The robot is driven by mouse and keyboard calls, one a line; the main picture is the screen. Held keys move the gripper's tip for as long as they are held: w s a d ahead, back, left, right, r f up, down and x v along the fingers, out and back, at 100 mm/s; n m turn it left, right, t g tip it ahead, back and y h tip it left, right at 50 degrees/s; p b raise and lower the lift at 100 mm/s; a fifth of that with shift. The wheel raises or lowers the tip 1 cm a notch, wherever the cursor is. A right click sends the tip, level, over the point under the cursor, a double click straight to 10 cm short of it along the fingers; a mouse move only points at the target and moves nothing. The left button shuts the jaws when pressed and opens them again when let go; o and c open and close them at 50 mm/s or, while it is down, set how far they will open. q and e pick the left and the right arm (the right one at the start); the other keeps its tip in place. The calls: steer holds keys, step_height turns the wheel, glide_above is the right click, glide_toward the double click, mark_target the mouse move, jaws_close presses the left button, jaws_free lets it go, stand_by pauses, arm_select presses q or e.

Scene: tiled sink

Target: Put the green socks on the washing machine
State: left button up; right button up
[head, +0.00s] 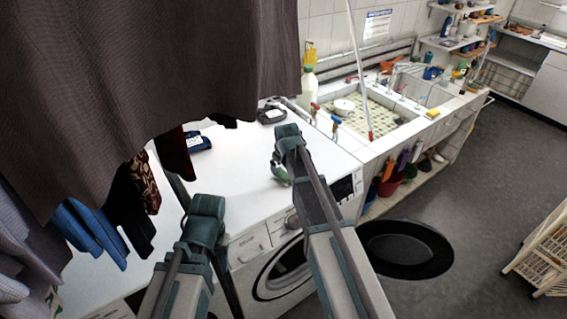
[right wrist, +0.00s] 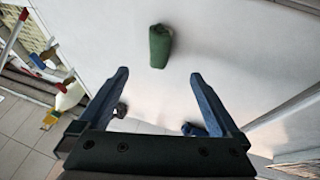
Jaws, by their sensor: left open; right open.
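The green socks (right wrist: 160,46), rolled into a bundle, lie on a white surface in the right wrist view, ahead of and apart from the fingertips. In the head view a small green shape (head: 281,174), apparently the socks, sits on the white washing machine top (head: 240,165) near its front edge, partly covered by my right arm. My right gripper (right wrist: 158,74) is open, with nothing between its fingers. My left gripper (head: 205,212) is open and low at the front of the machine; its fingertips are hard to make out.
A dark cloth (head: 160,70) hangs over the upper left, with other garments (head: 90,232) below. A grey bundle (head: 271,115) and a blue one (head: 197,142) lie on the machine top. A tiled sink (head: 370,120) stands right. A black basin (head: 405,249) is on the floor.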

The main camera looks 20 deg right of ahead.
steer(key=s+a+g, duration=0.1)
steer(key=s+a, duration=0.4)
steer(key=s, duration=0.5)
steer(key=s+a+f+g, duration=0.1)
steer(key=s+a, duration=0.4)
steer(key=s, duration=0.5)
steer(key=s+a+f+m+g, duration=0.1)
steer(key=s+a+g, duration=0.2)
steer(key=s, duration=0.7)
steer(key=shift+s+a+f, duration=0.15)
steer(key=shift+s+a, duration=0.25)
steer(key=shift+a, duration=0.8)
steer(key=shift+g, duration=0.3)
